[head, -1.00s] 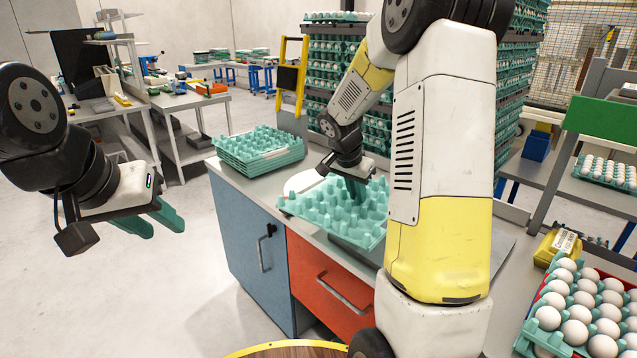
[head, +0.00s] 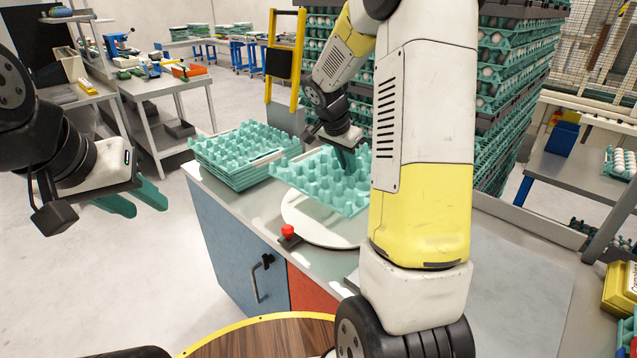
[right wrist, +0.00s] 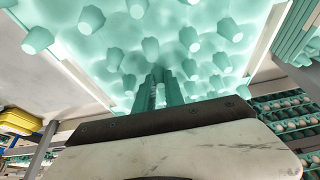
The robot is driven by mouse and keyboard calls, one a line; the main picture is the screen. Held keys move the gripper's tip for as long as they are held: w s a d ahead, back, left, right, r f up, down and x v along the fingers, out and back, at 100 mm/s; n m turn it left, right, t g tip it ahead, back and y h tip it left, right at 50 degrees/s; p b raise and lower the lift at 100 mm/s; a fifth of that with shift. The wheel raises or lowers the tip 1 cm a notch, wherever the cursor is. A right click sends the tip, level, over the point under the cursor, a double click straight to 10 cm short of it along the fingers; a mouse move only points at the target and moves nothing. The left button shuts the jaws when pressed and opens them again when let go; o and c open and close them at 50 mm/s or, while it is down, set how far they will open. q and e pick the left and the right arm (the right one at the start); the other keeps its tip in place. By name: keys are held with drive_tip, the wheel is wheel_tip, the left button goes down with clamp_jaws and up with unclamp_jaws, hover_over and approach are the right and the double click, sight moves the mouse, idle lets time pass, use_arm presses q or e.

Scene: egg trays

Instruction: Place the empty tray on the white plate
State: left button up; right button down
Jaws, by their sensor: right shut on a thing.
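The empty teal tray (head: 322,182) is held above the counter by my right gripper (head: 347,160), which is shut on it. The tray also fills the upper part of the right wrist view (right wrist: 150,45), with the closed fingers (right wrist: 160,88) against it. The white plate (head: 318,232) lies on the counter under the tray. The tray hides its far part, and my right arm stands in front of its right side. My left gripper (head: 130,198) is empty, its two teal fingers apart, in the air left of the counter.
A stack of empty teal trays (head: 240,160) stands on the counter left of the plate. A red button (head: 288,231) sits by the plate's front edge. Tall stacks of egg trays (head: 515,70) rise behind. A round wooden top (head: 265,338) is in front.

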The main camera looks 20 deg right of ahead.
sight(346, 180)
drive_tip(key=f, duration=0.6)
drive_tip(key=shift+w, duration=0.3)
drive_tip(key=shift+f, duration=1.95)
drive_tip(key=c, duration=1.4)
unclamp_jaws()
drive_tip(key=shift+r, duration=0.1)
drive_tip(key=v, duration=1.1)
drive_tip(key=shift+s+a+r, duration=0.15)
drive_tip(key=shift+r, duration=0.2)
drive_tip(key=s+a+r+n+t+y, duration=0.1)
drive_tip(key=s+a+r+n+y, duration=0.1)
drive_tip(key=s, duration=0.5)
drive_tip(key=s+a+r+n+t+y, duration=0.1)
drive_tip(key=s+a+r+n+y, duration=0.1)
drive_tip(key=s+a+r+n, duration=0.2)
drive_tip(key=s+a+r+n+t+y, duration=0.1)
drive_tip(key=s+a+r+n, duration=0.3)
drive_tip(key=s, duration=0.8)
drive_tip(key=shift+r+n+t+y, duration=0.4)
drive_tip(key=shift+r+n+y, duration=0.2)
drive_tip(key=shift+r+n, duration=0.8)
